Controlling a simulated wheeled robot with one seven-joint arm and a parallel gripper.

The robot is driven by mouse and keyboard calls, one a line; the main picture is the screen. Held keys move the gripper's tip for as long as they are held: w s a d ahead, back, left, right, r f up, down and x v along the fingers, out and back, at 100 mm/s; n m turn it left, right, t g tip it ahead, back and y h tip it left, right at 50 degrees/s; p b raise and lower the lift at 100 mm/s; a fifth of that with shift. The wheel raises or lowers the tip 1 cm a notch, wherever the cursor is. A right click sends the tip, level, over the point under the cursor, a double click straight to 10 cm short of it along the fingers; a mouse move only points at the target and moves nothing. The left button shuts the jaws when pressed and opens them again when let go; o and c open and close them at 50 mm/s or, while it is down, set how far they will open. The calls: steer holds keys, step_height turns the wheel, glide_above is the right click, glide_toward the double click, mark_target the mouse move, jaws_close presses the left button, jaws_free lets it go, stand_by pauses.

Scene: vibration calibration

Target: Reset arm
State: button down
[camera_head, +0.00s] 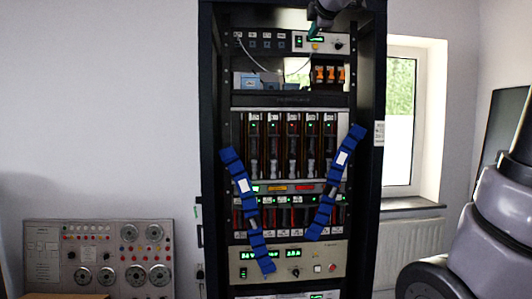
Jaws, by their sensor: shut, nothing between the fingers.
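My gripper (316,30) shows at the top edge, small and partly cut off, in front of the upper right of the equipment rack (209,120). It points down, is shut and holds nothing that I can see. It overlaps the top panel (270,43), close to its lit green display; I cannot tell whether it touches. My grey arm links stand large at the right edge. The stretch of arm between them and the gripper is out of view.
Two blue straps (243,186) (335,183) hang across the rack front. A thin cable (250,58) loops below the top panel. A grey control console (100,255) stands at lower left. A window (400,120) and radiator (408,248) are behind on the right.

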steer(key=s+d+f+m+g, duration=0.3)
steer(key=s+f+m, duration=0.25)
steer(key=f, duration=0.45)
steer(key=s+d+f+m+g, duration=0.2)
steer(key=s+f+m, duration=0.35)
steer(key=f, duration=0.35)
steer(key=s+a+f+m+g+y, duration=0.1)
steer(key=s+f+m+g, duration=0.1)
steer(key=s+f+m, duration=0.3)
steer(key=s+f+m+g+y, duration=0.1)
steer(key=s+f+m+g, duration=0.1)
steer(key=s+f+m, duration=0.4)
step_height(320, 180, down, 6)
steer(key=shift+s+a+r+g, duration=0.15)
steer(key=shift+s+a+g, duration=0.2)
steer(key=shift+s, duration=0.2)
steer(key=shift+d, duration=0.1)
